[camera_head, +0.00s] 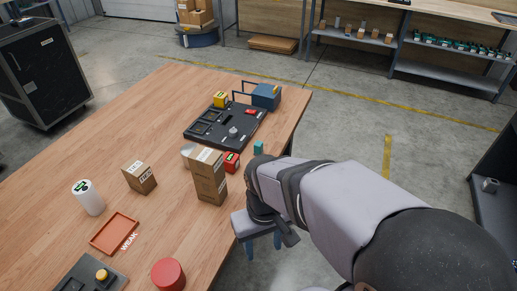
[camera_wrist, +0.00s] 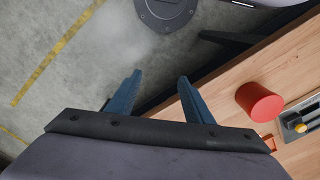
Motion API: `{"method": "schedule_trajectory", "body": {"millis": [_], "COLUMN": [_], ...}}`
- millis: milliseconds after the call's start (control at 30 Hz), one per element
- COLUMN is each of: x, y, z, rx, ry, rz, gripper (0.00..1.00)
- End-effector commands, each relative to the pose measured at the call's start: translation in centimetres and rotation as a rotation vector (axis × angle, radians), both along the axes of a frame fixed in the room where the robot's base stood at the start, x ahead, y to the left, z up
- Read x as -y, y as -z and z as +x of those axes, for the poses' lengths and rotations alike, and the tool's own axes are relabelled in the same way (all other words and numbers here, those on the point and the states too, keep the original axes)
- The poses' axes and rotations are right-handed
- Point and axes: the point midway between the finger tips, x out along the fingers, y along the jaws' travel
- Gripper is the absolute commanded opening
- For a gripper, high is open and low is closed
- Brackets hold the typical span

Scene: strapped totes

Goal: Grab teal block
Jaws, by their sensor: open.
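The small teal block (camera_head: 258,147) stands on the wooden table close to its right edge in the head view. It is just above my arm's wrist in the picture and does not show in the wrist view. My gripper (camera_head: 264,248) points down beyond the table's right edge, well below the block in the picture. In the wrist view its two blue fingers (camera_wrist: 160,76) are apart with nothing between them, over concrete floor and close to the table edge.
Near the block stand a red block (camera_head: 231,162), a tall cardboard box (camera_head: 208,178) and a black tray (camera_head: 205,139). A red cylinder (camera_head: 168,275) stands at the front, also in the wrist view (camera_wrist: 260,102). An orange tray (camera_head: 115,232) lies left.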

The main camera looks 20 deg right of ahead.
Motion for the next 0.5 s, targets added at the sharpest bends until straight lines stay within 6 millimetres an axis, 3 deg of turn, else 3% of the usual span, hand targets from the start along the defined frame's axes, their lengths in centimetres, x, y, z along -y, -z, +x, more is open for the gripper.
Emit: {"method": "schedule_trajectory", "body": {"millis": [100, 167, 367, 500], "x": [0.1, 1.1, 4.3, 7.5], "y": [-1.9, -1.2, -1.2, -1.8], "z": [0.2, 2.2, 8.7, 14.8], "rx": [0.009, 0.054, 0.226, 0.396], "ry": [0.001, 0.021, 0.073, 0.11], "rz": [-0.002, -0.025, -0.096, -0.152], "gripper": [0.47, 0.47, 0.47, 0.47]}}
